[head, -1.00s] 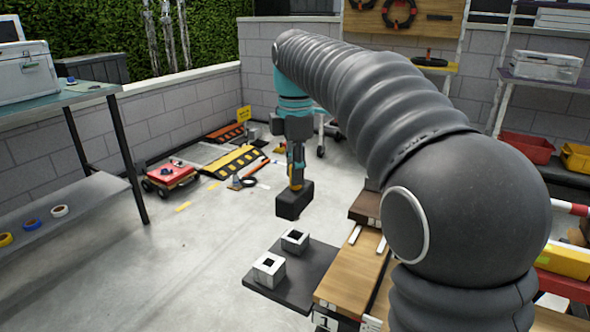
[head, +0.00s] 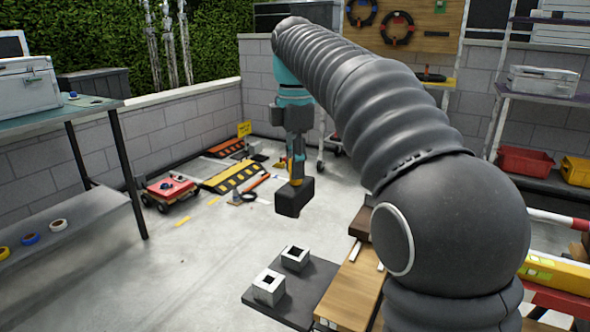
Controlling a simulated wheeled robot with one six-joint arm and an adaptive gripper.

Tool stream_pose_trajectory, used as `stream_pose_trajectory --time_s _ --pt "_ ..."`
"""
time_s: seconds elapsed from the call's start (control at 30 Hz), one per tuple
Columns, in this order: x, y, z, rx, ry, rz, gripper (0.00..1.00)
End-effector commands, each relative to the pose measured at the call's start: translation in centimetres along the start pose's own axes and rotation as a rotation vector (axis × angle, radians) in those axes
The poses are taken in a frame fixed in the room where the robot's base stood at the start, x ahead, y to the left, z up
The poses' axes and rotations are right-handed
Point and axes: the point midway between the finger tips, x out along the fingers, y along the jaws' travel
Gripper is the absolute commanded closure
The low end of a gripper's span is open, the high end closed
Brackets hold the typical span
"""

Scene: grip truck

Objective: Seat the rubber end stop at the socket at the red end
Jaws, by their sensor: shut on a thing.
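My gripper (head: 296,178) hangs from the arm, pointing down, shut on a black block, which looks like the rubber end stop (head: 294,198). The block is held upright in the air above the grey floor, apart from everything around it. Two white square sockets (head: 268,288) (head: 295,258) with dark openings stand on a dark plate (head: 318,285) at the lower middle, below the block in the picture. I cannot tell which socket is at the red end. My arm hides part of the right side.
A red cart (head: 170,189) stands on the floor at the left, with a yellow-black ramp (head: 234,176) beyond it. A wooden bench (head: 350,297) is right of the plate. A table (head: 62,116) is at the far left. The floor between cart and plate is clear.

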Motion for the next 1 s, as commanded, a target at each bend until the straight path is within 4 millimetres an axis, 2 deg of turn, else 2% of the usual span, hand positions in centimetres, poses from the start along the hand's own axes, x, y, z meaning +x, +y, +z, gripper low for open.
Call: stream_pose_trajectory --time_s 0.43,1.0 --pt "-2.2 0.0 0.0 0.000 0.000 0.000 0.99" --pt "-2.5 0.0 0.3 0.005 0.000 0.001 0.99"
